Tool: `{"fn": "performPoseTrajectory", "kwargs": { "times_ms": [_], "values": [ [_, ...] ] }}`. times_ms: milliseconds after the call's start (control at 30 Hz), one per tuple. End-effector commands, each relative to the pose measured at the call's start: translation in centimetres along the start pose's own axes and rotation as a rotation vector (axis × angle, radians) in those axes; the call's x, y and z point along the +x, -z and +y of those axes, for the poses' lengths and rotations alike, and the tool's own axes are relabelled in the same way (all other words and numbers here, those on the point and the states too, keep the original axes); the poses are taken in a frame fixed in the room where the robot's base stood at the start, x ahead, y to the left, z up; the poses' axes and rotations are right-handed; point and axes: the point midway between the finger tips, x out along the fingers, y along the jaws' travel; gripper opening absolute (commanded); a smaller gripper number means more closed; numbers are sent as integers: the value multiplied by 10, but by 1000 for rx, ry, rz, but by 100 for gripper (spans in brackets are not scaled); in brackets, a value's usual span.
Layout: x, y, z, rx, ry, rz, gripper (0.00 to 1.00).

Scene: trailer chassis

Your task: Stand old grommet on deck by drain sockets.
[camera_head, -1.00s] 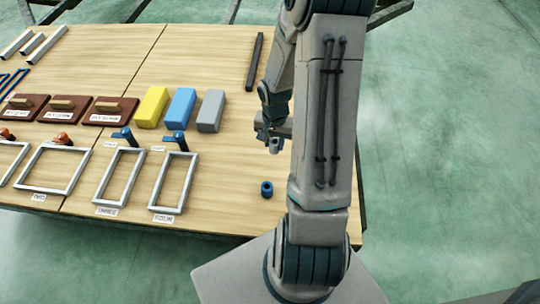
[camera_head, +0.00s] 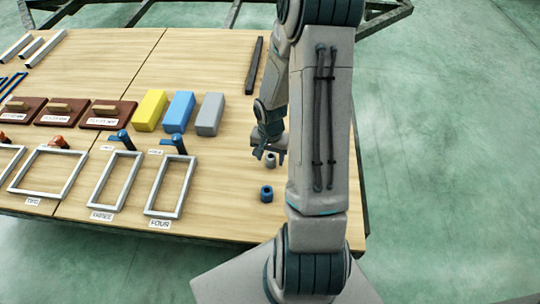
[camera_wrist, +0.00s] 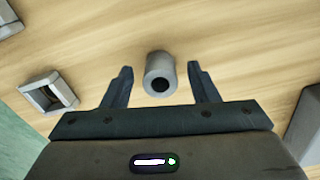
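A grey grommet (camera_head: 270,160), a short cylinder with a dark hole in its top, stands upright on the wooden deck (camera_head: 225,160). In the wrist view the grommet (camera_wrist: 160,76) sits between and a little beyond the two fingertips, with a visible gap on each side. My gripper (camera_head: 270,153) is open just above it, and the wrist view also shows my gripper (camera_wrist: 160,66) with its fingers spread. A square hollow metal piece (camera_wrist: 47,97), possibly a drain socket, lies left of the grommet in the wrist view. My arm hides this part of the deck in the head view.
A blue ring-like piece (camera_head: 266,194) stands just nearer than the grommet. Yellow (camera_head: 150,110), blue (camera_head: 179,111) and grey (camera_head: 210,114) blocks stand to the left. Labelled metal frames (camera_head: 171,184) lie nearer left. A dark bar (camera_head: 254,65) lies farther back.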

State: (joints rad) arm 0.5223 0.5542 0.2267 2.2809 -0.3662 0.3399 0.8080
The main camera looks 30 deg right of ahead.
Motion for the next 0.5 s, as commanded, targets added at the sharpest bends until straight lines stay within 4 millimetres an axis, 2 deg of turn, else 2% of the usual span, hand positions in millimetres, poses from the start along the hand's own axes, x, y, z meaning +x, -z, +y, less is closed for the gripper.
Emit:
{"fn": "performPoseTrajectory", "kwargs": {
  "times_ms": [333, 500],
  "values": [
    [-5, 0, 0, 0, 0, 0, 53],
    [-36, 1, 0, 1, 1, 4, 53]
  ]
}}
